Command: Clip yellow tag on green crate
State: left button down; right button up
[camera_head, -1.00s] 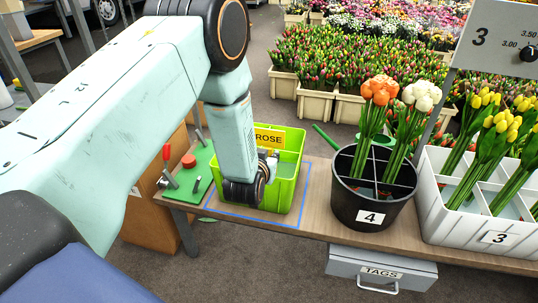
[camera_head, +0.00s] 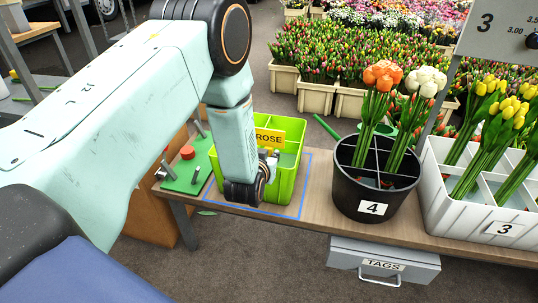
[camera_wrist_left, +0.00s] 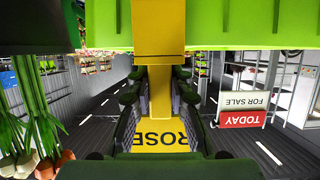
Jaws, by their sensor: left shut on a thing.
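The yellow tag (camera_head: 270,137) with the word ROSE shows at the green crate (camera_head: 289,180) in the head view. My left gripper (camera_head: 268,165) is at the crate, in front of the tag. In the left wrist view my left gripper (camera_wrist_left: 160,112) is shut on the yellow tag (camera_wrist_left: 155,138), whose letters appear upside down. The tag's yellow clip part (camera_wrist_left: 160,38) overlaps the green crate wall (camera_wrist_left: 240,25) in that view. Whether it grips the rim cannot be told. My right gripper is not in view.
The crate stands inside a blue outline on the wooden table (camera_head: 318,205). A green board (camera_head: 188,178) with a red knob lies to its left. A black bucket (camera_head: 350,195) of tulips and a white crate (camera_head: 455,222) stand right. A TAGS drawer (camera_head: 384,262) hangs below.

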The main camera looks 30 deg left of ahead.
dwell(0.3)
pick_arm(q)
jog(key=c, duration=1.2)
grip_release()
jog(key=shift+o, duration=0.2)
jog(key=v, duration=1.2)
jog(key=shift+s+d+f, duration=0.1)
jog(key=shift+f, duration=0.1)
